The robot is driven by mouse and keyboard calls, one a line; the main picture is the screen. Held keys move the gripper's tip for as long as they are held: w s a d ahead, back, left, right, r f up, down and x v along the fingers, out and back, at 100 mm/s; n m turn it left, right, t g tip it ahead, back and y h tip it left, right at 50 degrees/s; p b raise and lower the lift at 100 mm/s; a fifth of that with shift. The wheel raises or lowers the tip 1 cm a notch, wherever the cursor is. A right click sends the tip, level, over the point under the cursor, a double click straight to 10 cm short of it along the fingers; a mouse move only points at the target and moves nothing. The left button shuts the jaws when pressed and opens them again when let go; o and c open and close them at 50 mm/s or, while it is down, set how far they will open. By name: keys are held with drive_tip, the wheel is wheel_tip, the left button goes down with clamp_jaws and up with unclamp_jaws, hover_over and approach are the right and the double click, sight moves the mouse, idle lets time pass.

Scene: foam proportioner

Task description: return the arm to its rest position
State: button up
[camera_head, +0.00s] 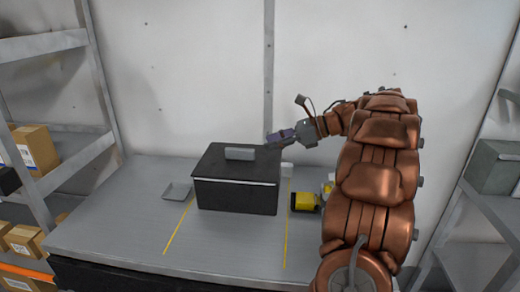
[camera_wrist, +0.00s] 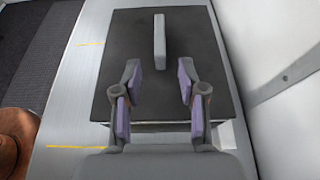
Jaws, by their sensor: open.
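My gripper (camera_head: 283,138) is at the right rear of a black box (camera_head: 235,195) with a grey handle on its lid (camera_head: 238,153). In the wrist view my gripper (camera_wrist: 159,84) is open, its purple-padded fingers apart with nothing between them. The fingers show over the near part of the black lid (camera_wrist: 115,45), and the grey handle (camera_wrist: 160,42) lies beyond the fingertips. My copper-coloured arm reaches in from the right and hides part of the table's right side.
The box stands on a grey table (camera_head: 110,215) between yellow lines. A small grey tray (camera_head: 177,191) lies left of it. A yellow and black object (camera_head: 304,201) is at its right, partly behind my arm. Shelves (camera_head: 45,47) stand left and right; a white wall is behind.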

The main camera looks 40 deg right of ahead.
drive_tip(key=shift+s+d+r, duration=0.25)
drive_tip(key=shift+s+d, duration=0.15)
drive_tip(key=shift+s, duration=0.05)
idle(0.4)
drive_tip(key=w+a+r+m+t+h+p, duration=0.25)
drive_tip(key=w+r+m+t+h, duration=0.65)
drive_tip(key=w+r+m, duration=0.85)
drive_tip(key=s+a+f+m+g+h+p, duration=0.2)
drive_tip(key=s+a+f+m+g, duration=0.55)
drive_tip(key=s+m, duration=0.4)
drive_tip(key=s+a+f+m+g+h+p, duration=0.3)
drive_tip(key=s+a+f+m+g, duration=0.3)
drive_tip(key=s+a+f+m, duration=0.4)
drive_tip(key=s+a+f+m+g+y, duration=0.1)
drive_tip(key=s+a, duration=0.3)
drive_tip(key=s, duration=0.4)
drive_tip(key=s+a+f+m+g+y+p, duration=0.1)
drive_tip(key=s+a+f+m+g+y, duration=0.1)
drive_tip(key=s, duration=0.6)
drive_tip(key=s+a+f+m+g+y, duration=0.1)
drive_tip(key=s+a+f+m+g, duration=0.1)
drive_tip(key=s+a, duration=0.6)
drive_tip(key=shift+s+a+f+g+y, duration=0.2)
drive_tip(key=shift+f+g+y, duration=0.2)
drive_tip(key=shift+f+g, duration=0.6)
